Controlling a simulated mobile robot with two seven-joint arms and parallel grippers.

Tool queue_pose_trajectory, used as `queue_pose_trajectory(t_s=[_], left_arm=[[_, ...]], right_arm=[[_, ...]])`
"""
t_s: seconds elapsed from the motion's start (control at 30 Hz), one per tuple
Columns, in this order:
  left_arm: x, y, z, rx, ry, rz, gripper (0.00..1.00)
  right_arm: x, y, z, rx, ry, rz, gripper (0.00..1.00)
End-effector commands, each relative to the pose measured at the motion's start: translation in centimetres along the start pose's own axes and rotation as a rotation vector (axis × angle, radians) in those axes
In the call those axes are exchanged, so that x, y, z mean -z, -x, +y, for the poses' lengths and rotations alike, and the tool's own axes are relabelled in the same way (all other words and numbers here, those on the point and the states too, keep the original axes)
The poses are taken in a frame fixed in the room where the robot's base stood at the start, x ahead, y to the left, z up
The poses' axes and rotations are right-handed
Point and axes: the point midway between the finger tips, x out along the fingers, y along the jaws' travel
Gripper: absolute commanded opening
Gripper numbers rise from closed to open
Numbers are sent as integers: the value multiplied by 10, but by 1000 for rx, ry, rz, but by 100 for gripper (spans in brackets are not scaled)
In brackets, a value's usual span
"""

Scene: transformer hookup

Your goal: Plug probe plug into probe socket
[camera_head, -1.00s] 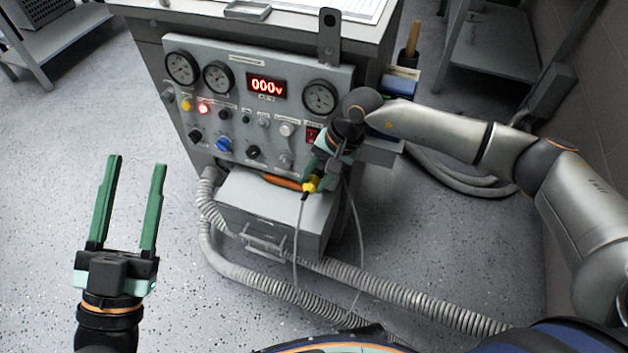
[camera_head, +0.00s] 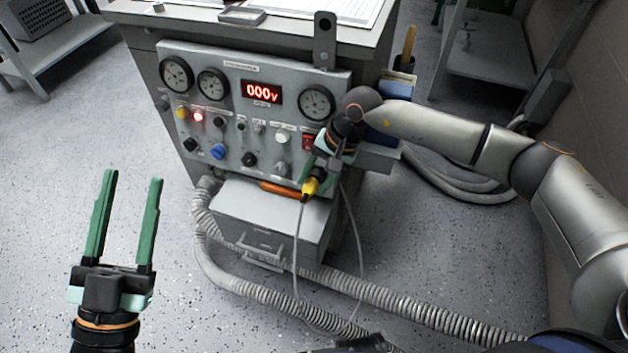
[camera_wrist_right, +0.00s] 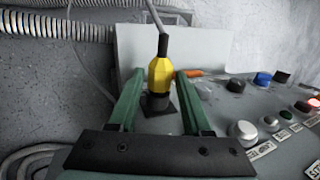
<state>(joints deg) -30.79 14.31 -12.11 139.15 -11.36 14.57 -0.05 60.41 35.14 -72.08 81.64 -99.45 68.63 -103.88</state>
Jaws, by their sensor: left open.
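The yellow probe plug (camera_head: 310,187), with a grey cable, is at the lower right of the instrument panel. It also shows in the right wrist view (camera_wrist_right: 160,73), its dark end toward the panel. In the right wrist view, a dark square fitting (camera_wrist_right: 172,106), apparently the probe socket, lies behind the plug's dark end. I cannot tell whether they touch or the plug is seated. My left gripper (camera_head: 128,195) is open and empty over the floor, left of the cabinet.
The panel (camera_head: 228,122) carries gauges, knobs, lamps and a red display reading 000. An orange handle (camera_head: 281,189) lies below the panel beside the plug. A grey box (camera_head: 265,220) and ribbed hoses (camera_head: 385,293) are below.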

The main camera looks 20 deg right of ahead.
Motion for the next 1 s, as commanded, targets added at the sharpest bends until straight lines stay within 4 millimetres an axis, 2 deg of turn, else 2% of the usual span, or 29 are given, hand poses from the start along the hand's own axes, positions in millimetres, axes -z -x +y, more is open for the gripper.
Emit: queue_pose_trajectory(t_s=[0.03, 0.2, 0.47, 1.0], left_arm=[[0, 0, 0, 0, 0, 0, 50], [0, 0, 0, 0, 0, 0, 50], [1, -1, 0, 0, 0, 0, 50], [19, -12, -7, 0, 0, 0, 50]], right_arm=[[0, 0, 0, 0, 0, -1, 56], [-1, 0, 0, -1, 1, -2, 72], [-3, 0, 0, -2, 2, -3, 72], [-44, 1, 0, -1, 2, -3, 72]])
